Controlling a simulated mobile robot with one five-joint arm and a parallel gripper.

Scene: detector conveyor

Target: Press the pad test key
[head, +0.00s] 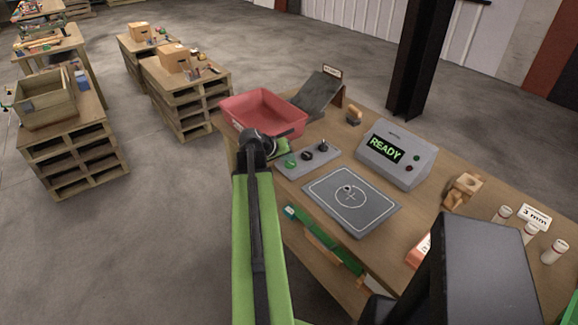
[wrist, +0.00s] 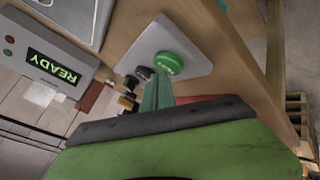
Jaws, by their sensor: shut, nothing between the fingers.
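A green round key (head: 290,163) sits on a small light grey panel (head: 318,164) on the wooden bench, beside black knobs (head: 307,155). In the wrist view the green key (wrist: 169,63) carries lettering too small to read. My gripper (wrist: 157,80) is shut and empty, its green fingertips pointing at the panel between the green key and a black knob (wrist: 143,73). In the head view my gripper (head: 283,147) is over the panel's far left side, partly hidden by my arm. I cannot tell whether the fingertips touch the panel. A flat grey pad (head: 325,203) with a circle and cross lies nearer.
A grey box (head: 411,160) with a lit READY display stands right of the panel. A red tray (head: 240,105) sits at the bench's far left, close to my gripper. A dark ramp (head: 318,93) is behind. White-labelled cylinders (head: 527,231) stand at right.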

